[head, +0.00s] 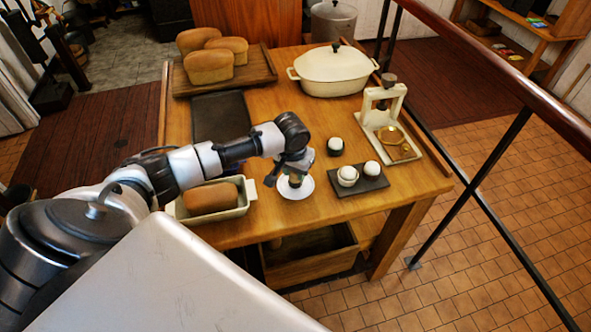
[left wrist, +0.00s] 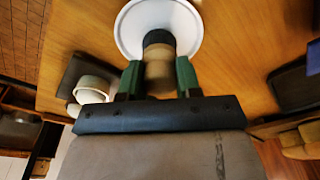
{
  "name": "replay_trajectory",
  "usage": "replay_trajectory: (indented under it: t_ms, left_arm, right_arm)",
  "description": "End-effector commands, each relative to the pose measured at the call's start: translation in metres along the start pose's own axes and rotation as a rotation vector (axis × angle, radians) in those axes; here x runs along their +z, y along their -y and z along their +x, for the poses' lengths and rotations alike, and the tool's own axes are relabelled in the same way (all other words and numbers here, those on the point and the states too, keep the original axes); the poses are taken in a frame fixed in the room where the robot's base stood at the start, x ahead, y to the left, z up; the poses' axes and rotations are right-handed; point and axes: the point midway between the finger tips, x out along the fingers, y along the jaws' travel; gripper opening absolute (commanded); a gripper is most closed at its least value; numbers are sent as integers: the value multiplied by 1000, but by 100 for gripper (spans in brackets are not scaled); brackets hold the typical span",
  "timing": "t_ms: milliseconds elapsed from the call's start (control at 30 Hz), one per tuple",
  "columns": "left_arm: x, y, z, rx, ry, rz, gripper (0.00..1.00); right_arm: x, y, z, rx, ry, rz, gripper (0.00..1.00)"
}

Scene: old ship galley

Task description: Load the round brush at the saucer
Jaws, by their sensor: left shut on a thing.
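My left gripper (head: 295,178) is over the white round saucer (head: 305,190) near the front of the wooden table. It is shut on the round brush (left wrist: 159,68). In the left wrist view the brush has a tan body and a dark band at its far end, between the green fingertips (left wrist: 159,80). The saucer (left wrist: 130,30) lies behind the brush's dark end there. I cannot tell whether the brush touches the saucer. In the head view the gripper mostly hides the brush. My right gripper is in neither view.
A loaf in a cream dish (head: 249,191) stands left of the saucer. Right are a dark slate (head: 372,183) with white egg-like things and another in a dark cup (head: 335,152). Behind are a white press (head: 384,118), a lidded casserole (head: 333,72) and a bread board (head: 262,78).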

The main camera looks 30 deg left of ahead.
Motion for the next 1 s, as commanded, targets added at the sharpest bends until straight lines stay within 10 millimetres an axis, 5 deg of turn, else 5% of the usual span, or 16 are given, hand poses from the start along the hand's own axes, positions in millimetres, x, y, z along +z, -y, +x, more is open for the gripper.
replay_trajectory:
  t_ms: [1000]
  left_arm:
    - [1,0,10,0,0,0,15]
  right_arm:
    - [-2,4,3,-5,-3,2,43]
